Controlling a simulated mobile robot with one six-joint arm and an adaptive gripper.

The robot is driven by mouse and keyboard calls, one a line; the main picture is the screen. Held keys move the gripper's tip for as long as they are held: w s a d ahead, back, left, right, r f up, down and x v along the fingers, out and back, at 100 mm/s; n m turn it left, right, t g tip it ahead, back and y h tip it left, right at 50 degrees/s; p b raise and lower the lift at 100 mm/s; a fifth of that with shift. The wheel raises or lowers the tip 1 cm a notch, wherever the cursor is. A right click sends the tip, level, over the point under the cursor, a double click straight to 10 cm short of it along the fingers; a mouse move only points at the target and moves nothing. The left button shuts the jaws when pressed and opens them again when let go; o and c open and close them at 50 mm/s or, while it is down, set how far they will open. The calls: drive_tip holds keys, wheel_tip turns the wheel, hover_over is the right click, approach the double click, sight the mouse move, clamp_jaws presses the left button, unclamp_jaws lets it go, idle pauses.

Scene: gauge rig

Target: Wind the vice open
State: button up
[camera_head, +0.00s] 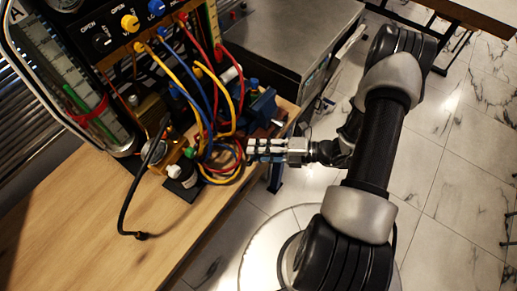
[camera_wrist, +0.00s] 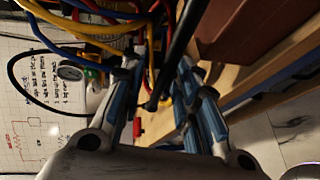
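The vice (camera_head: 262,106) is a blue body at the right edge of the wooden bench in the head view. Cables and dark parts partly hide it, and its handle cannot be made out there. My gripper (camera_head: 252,150) is just below it in the picture, beside the looped cables, pointing left. In the wrist view my gripper (camera_wrist: 163,78) has its two fingers apart. A dark rod (camera_wrist: 172,60) runs down between them; I cannot tell whether it is the vice's handle or whether a finger touches it.
Yellow, blue and red cables (camera_head: 222,170) loop close to my fingertips. The instrument panel (camera_head: 140,45) stands behind. A black cable (camera_head: 126,205) lies on the bench (camera_head: 80,220), whose front left is clear. A grey metal box (camera_head: 285,45) is at the back.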

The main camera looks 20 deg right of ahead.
drive_tip(key=v, duration=1.2)
